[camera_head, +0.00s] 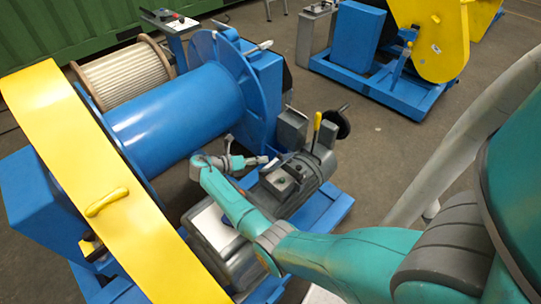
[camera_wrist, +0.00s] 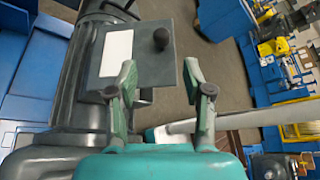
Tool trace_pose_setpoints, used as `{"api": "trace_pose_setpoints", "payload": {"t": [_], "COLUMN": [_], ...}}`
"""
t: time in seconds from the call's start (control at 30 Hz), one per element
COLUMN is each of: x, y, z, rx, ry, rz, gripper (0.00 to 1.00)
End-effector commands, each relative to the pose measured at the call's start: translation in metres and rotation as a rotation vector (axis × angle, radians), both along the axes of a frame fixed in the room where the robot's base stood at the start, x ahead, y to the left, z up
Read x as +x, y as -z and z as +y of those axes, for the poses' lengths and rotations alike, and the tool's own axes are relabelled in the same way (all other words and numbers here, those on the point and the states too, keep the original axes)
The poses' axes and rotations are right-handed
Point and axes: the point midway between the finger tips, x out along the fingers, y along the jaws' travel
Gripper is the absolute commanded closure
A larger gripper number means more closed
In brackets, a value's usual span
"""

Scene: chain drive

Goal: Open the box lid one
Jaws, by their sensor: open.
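A grey box face or lid (camera_wrist: 143,64) with a white label (camera_wrist: 116,53) and a dark round knob (camera_wrist: 160,39) shows in the wrist view, just past my fingertips. I cannot tell surely whether it is box lid one; it looks closed. My gripper (camera_wrist: 159,70) is open and empty, with its two fingers spread and the knob beyond the gap between them. The left finger overlaps the lid in the picture; contact cannot be told. In the head view my gripper (camera_head: 264,160) is beside the grey motor unit (camera_head: 310,172), pointing right, small and partly unclear.
A blue drum (camera_head: 175,115) and a long yellow guard (camera_head: 110,180) stand left of the motor unit. A yellow lever (camera_head: 317,130) and a dark handwheel (camera_head: 336,124) stick up close by. Open floor (camera_head: 390,145) lies to the right, before another blue and yellow machine (camera_head: 385,60).

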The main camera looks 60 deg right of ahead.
Motion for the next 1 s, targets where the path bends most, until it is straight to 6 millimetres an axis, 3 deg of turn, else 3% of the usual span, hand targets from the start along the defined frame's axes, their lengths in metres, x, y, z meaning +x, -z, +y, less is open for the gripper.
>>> {"api": "trace_pose_setpoints", "payload": {"t": [0.27, 0.7, 1.0], "x": [-0.006, -0.040, -0.053], "y": [0.000, 0.019, 0.026], "z": [-0.003, -0.063, -0.085], "rx": [-0.039, -0.038, -0.039], "ry": [-0.041, -0.037, -0.040], "rz": [0.073, 0.071, 0.068], "gripper": [0.49, 0.49, 0.49]}}
